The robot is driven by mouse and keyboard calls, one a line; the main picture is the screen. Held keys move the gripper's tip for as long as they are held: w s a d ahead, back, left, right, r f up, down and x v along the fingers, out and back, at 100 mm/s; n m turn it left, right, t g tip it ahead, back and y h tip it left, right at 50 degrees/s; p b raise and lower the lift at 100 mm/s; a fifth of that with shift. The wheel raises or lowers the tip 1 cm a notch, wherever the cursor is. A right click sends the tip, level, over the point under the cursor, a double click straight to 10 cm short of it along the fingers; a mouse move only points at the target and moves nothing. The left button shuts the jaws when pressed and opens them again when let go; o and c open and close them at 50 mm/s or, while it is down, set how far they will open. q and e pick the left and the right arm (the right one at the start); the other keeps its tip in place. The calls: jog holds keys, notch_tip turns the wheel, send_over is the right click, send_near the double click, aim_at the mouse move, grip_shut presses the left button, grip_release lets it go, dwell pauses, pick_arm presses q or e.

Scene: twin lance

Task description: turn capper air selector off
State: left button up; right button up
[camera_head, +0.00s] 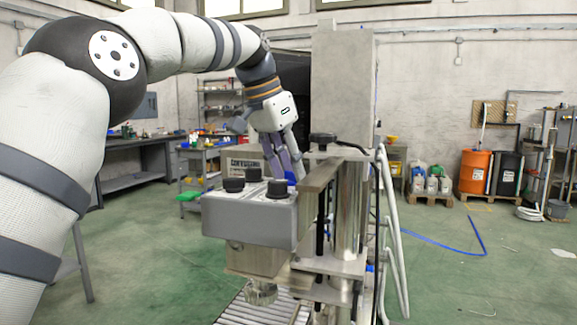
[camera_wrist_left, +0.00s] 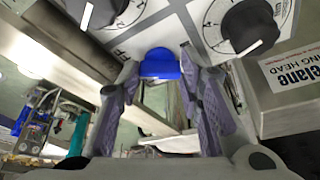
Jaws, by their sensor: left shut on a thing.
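The capper head (camera_head: 250,215) is a grey box with several black knobs on top, mounted on a metal column. A blue selector knob (camera_wrist_left: 160,65) sits on its panel between white-and-black dials in the left wrist view. A bit of the blue knob also shows in the head view (camera_head: 291,177), mostly hidden by my fingers. My left gripper (camera_head: 284,170) reaches down to the far side of the capper head. In the left wrist view its purple-padded fingertips (camera_wrist_left: 159,68) are on both sides of the blue knob, shut on it. My right gripper is not in view.
A metal bar and column (camera_head: 348,215) stand close to the right of the left gripper. Black dials (camera_wrist_left: 250,25) flank the knob. A roller conveyor (camera_head: 245,312) lies below. Workbenches and an orange drum (camera_head: 475,172) are far back; the green floor is open at right.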

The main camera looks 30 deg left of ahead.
pick_arm(q)
jog(key=o, duration=0.9)
jog(key=v, duration=0.7)
jog(key=shift+r, duration=0.25)
